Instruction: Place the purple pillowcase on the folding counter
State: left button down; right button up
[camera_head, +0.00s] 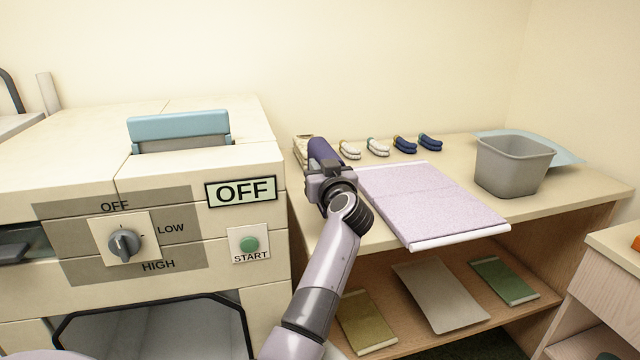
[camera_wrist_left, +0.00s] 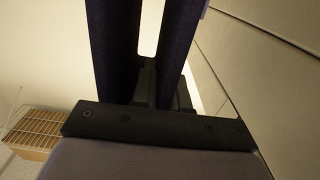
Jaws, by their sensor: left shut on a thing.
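The dark purple pillowcase (camera_head: 322,151) is bunched in my left gripper (camera_head: 326,168), which is shut on it. It is over the left part of the folding counter (camera_head: 375,234), beside the machine; I cannot tell whether it touches the top. In the left wrist view, dark purple cloth (camera_wrist_left: 112,45) fills the upper middle with a bright gap through it. The gripper and wrist hide part of the cloth in the head view. My right gripper is out of view.
A flat lavender sheet (camera_head: 435,199) covers the counter's middle. The machine (camera_head: 190,190) with an OFF sign stands close on the left. Folded cloths (camera_head: 440,294) lie on the lower shelf.

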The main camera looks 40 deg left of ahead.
pick_arm(q)
notch_tip(320, 180, down, 3)
jog(key=shift+r, duration=0.2)
jog(key=shift+f, duration=0.25)
